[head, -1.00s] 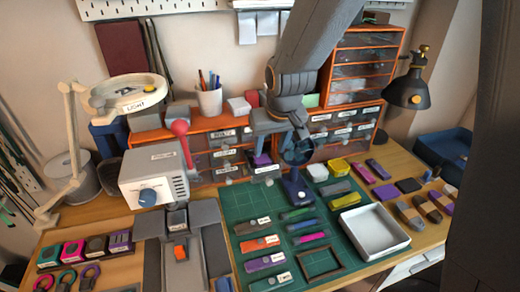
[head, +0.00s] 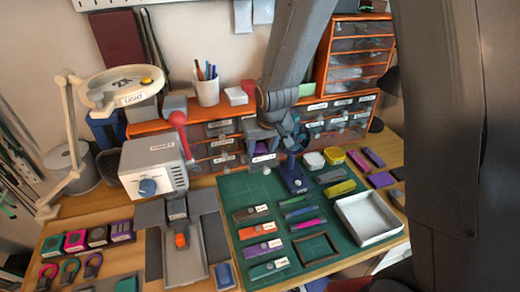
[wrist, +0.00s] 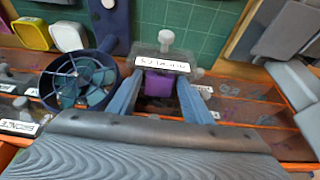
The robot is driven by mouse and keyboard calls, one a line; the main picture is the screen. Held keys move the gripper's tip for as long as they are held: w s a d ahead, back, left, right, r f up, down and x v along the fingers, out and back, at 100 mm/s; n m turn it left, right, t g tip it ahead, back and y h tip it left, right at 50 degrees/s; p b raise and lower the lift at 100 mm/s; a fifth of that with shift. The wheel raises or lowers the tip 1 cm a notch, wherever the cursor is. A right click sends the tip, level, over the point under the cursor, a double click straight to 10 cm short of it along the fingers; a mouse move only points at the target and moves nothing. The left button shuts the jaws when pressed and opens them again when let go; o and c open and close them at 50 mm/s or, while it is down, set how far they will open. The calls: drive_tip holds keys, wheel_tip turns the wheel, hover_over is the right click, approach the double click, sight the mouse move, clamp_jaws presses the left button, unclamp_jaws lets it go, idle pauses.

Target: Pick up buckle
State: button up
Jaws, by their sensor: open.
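A purple block, which I take to be the buckle (wrist: 158,84), sits in a small open drawer whose white label is upside down in the wrist view. In the head view the purple piece (head: 260,148) shows just behind the drawer's label (head: 264,158). My gripper (wrist: 159,94) is open, its two blue-grey fingers on either side of the purple block. I cannot tell whether they touch it. In the head view my gripper (head: 263,134) is just above this drawer, and the wrist hides part of the cabinet.
A round dark-blue fan-like part (wrist: 78,80) is close beside the left finger in the wrist view. Orange drawer cabinets (head: 215,128) stand around the drawer. A green mat (head: 240,190) with labelled pieces and a white tray (head: 368,218) lie in front.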

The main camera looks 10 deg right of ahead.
drive_tip(key=shift+c, duration=0.4)
drive_tip(key=c, duration=0.7)
drive_tip(key=shift+r, duration=0.15)
wheel_tip(320, 180, up, 10)
drive_tip(key=b, duration=0.1)
drive_tip(key=shift+o, duration=0.5)
